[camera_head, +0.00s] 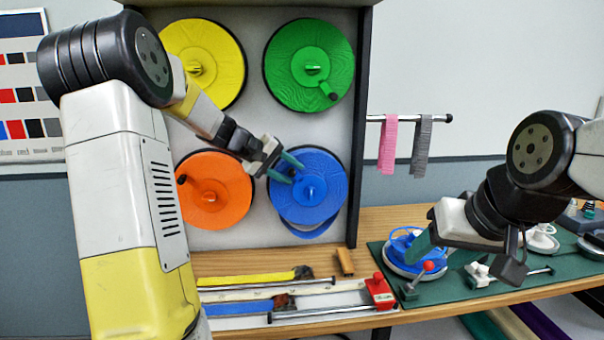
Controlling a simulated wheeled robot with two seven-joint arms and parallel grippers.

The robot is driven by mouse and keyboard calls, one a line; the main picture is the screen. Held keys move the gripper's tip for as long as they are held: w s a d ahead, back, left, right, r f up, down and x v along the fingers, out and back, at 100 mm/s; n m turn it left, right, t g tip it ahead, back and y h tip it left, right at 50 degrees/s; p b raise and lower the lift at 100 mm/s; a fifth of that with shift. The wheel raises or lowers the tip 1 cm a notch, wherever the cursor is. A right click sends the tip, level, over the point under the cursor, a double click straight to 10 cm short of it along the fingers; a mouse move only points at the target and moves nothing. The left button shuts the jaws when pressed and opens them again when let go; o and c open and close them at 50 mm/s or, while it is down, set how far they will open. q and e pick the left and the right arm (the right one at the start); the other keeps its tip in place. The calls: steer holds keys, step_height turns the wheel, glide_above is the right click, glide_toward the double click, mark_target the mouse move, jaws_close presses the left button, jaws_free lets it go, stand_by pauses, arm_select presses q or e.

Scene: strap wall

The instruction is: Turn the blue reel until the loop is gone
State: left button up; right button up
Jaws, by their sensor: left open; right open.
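The blue reel (325,205) is mounted at the lower right of the upright board, with a hub in its middle. A short blue loop of strap (308,233) hangs just below its lower edge. My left gripper (286,168) is open at the reel's upper left, its fingertips over the reel's face near the rim. I cannot tell whether they touch the reel or its handle, which the fingers partly hide. My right gripper (462,265) is open and empty over the bench at the right, away from the reel.
Yellow (215,50), green (325,42) and orange (225,215) reels share the board. Pink (388,146) and grey (421,148) straps hang from a rod at the right. A blue and white device (405,243) stands on the green mat (450,290) near my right gripper. Straps and a red block (379,291) lie below the board.

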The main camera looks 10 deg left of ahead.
arm_select(q)
steer(key=v, duration=0.6)
steer(key=shift+r, duration=0.2)
steer(key=shift+s, duration=0.15)
